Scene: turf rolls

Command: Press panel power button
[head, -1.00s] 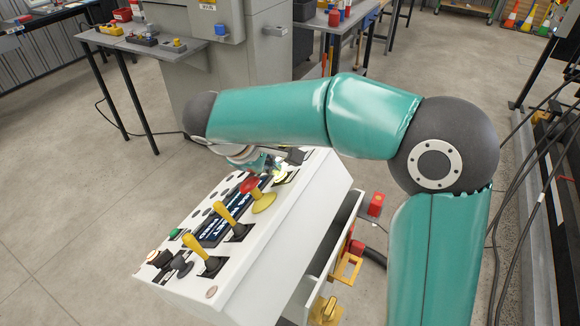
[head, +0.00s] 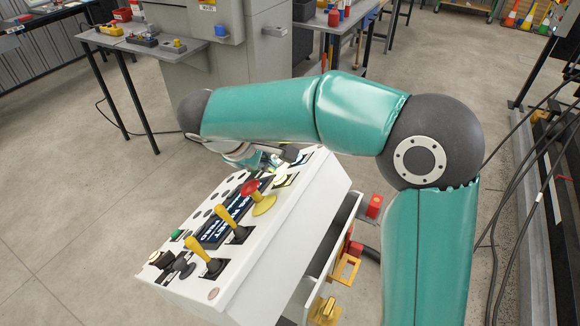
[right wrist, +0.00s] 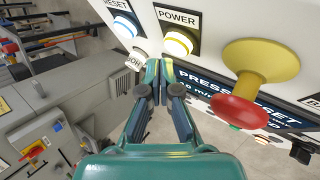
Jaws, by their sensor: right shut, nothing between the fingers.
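The power button (right wrist: 178,42) is a round, glowing yellow-white cap under a POWER label in the right wrist view. It shows small and bright on the panel (head: 290,220) in the head view (head: 281,177). My right gripper (right wrist: 159,62) is shut and empty, its fingertips just below and left of the power button in the wrist view. I cannot tell whether they touch it. In the head view my right gripper (head: 262,160) is small and partly hidden at the panel's far end. My left gripper is not in view.
A red mushroom knob on a yellow base (right wrist: 245,110) stands close to the power button. A lit white reset button (right wrist: 124,27) is on its other side. Two yellow levers (head: 200,252) stand nearer on the panel. A grey cabinet (head: 250,60) stands behind.

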